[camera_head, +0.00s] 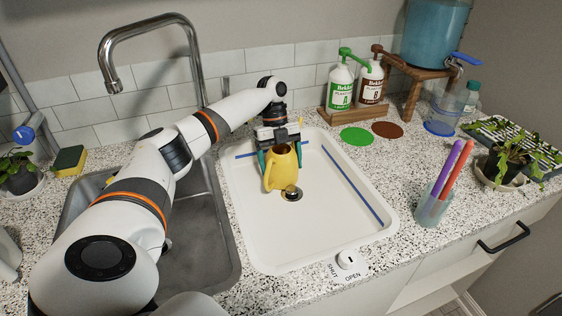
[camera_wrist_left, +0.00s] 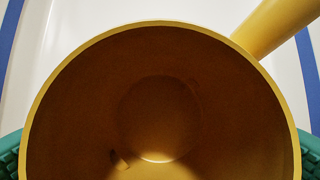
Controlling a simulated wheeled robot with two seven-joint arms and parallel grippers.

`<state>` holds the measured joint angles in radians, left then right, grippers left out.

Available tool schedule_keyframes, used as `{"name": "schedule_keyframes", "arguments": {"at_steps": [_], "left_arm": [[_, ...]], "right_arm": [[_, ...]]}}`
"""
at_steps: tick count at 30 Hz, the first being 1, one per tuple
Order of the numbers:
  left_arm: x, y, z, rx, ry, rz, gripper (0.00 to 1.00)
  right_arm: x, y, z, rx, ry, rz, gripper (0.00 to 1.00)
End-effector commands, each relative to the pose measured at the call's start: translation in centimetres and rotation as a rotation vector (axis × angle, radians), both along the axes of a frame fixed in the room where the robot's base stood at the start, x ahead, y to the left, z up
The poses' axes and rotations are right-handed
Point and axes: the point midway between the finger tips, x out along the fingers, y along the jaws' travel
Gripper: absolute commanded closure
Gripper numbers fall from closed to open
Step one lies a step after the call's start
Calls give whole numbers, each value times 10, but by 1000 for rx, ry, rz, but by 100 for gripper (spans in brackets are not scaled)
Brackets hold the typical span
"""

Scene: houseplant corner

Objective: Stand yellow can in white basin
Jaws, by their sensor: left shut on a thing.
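The yellow can (camera_head: 281,171) is upright in the white basin (camera_head: 335,232), toward its back left part and just behind the drain. Whether its base touches the basin floor cannot be told. My left gripper (camera_head: 279,146) is shut on the can, with a green-tipped finger on each side of its body. In the left wrist view I look down into the can's empty round opening (camera_wrist_left: 160,120). Its yellow spout or handle (camera_wrist_left: 275,22) points to the upper right there, and green finger pads show at both sides. My right gripper is not in view.
A steel sink (camera_head: 205,255) with a faucet lies left of the basin. A drain knob (camera_head: 348,260) sits at the basin's front rim. Two pump bottles (camera_head: 341,84) stand behind, and a pen cup (camera_head: 432,206) stands to the right. The basin's front and right are clear.

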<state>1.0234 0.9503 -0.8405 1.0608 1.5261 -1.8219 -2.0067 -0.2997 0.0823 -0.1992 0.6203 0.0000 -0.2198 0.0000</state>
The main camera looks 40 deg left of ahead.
Motion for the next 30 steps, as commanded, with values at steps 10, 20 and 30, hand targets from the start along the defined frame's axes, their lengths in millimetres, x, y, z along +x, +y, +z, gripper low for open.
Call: {"name": "schedule_keyframes", "arguments": {"at_steps": [10, 20, 30], "left_arm": [[0, 0, -1, 0, 0, 0, 0], [9, 14, 41, -1, -5, 2, 0], [19, 36, 105, 0, 0, 1, 0]], "right_arm": [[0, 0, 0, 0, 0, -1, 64], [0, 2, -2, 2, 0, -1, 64], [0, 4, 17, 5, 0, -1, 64]]}}
